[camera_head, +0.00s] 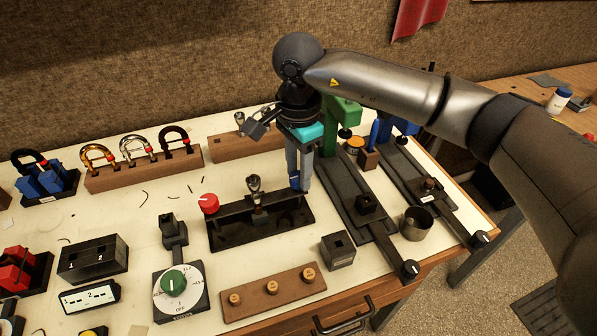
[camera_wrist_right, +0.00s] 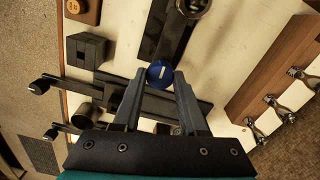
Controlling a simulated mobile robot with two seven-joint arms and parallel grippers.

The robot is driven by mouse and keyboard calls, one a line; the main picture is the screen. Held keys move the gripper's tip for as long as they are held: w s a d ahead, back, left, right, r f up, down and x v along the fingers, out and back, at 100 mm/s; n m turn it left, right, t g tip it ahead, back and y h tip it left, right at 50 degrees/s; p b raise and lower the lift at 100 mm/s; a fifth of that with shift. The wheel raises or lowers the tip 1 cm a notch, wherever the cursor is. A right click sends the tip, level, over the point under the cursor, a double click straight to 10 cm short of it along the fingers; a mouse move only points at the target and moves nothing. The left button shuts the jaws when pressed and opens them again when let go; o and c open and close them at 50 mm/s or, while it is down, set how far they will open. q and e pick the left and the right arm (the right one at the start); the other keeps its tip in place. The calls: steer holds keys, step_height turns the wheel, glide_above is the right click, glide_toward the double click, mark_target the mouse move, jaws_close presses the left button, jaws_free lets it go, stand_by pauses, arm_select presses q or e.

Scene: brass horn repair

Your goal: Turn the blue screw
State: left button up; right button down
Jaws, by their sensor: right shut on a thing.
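The blue screw (camera_wrist_right: 159,73) has a round blue head with a pale slot or mark and shows between my fingertips in the right wrist view. In the head view a bit of the blue screw (camera_head: 294,181) shows at the right end of a black fixture (camera_head: 235,236). The fixture has a red knob (camera_head: 208,203) at its left end and a metal horn part (camera_head: 254,187) upright in its middle. My right gripper (camera_head: 300,186) reaches down from above and is shut on the blue screw. My left gripper is not in view.
Close to the right of my gripper stand a green clamp press (camera_head: 344,108) and its dark rail (camera_head: 345,195). A metal cup (camera_head: 416,222) and a black square block (camera_head: 338,250) are nearer the front. A wooden rack (camera_head: 230,147) is behind. A green dial (camera_head: 173,283) sits at front left.

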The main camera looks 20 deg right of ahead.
steer(key=m+b, duration=0.1)
steer(key=m, duration=0.5)
steer(key=shift+m, duration=0.3)
steer(key=m, duration=1.2)
steer(key=shift+r+m, duration=0.1)
steer(key=shift+m, duration=0.3)
steer(key=m, duration=0.3)
steer(key=shift+p, duration=0.3)
steer(key=shift+m+p, duration=0.35)
steer(key=shift+m, duration=1.65)
steer(key=shift+c, duration=2.2)
jaws_free()
